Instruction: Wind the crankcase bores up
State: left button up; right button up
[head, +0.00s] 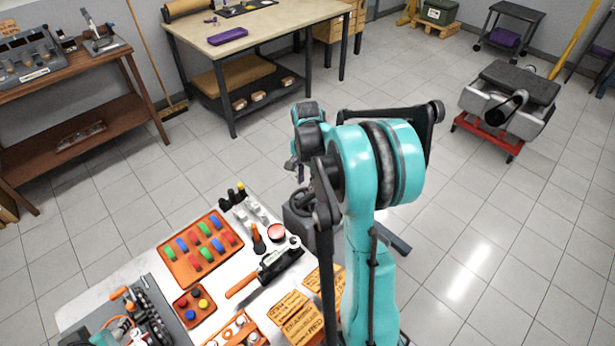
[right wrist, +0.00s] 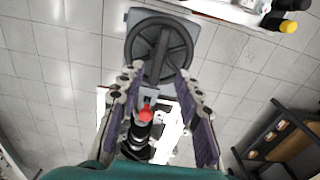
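A dark spoked handwheel (head: 303,203) sits on a grey box beside the white bench, partly hidden by my right arm. In the right wrist view the handwheel (right wrist: 160,50) lies just beyond my fingertips. My right gripper (head: 298,168) is small and partly hidden in the head view, above the handwheel. In the right wrist view my right gripper (right wrist: 158,85) is open, with nothing between its fingers. A grey block with a dark top (head: 508,98), perhaps the crankcase, stands on a red base at the right. My left gripper is not in view.
The white bench holds an orange tray (head: 200,248) of coloured pieces, a small orange tray (head: 194,307) and cardboard boxes (head: 303,322). A wooden workbench (head: 280,28) stands behind. The tiled floor (head: 465,250) at right is clear.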

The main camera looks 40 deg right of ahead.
aim_at(308, 195)
jog(key=shift+d+f, duration=0.15)
jog(key=shift+f, duration=0.25)
notch_tip(308, 195, down, 6)
jog(key=b, duration=0.4)
jog(key=shift+f+b, duration=0.25)
jog(key=shift+b, duration=0.15)
jog(key=shift+r, duration=0.3)
grip_shut()
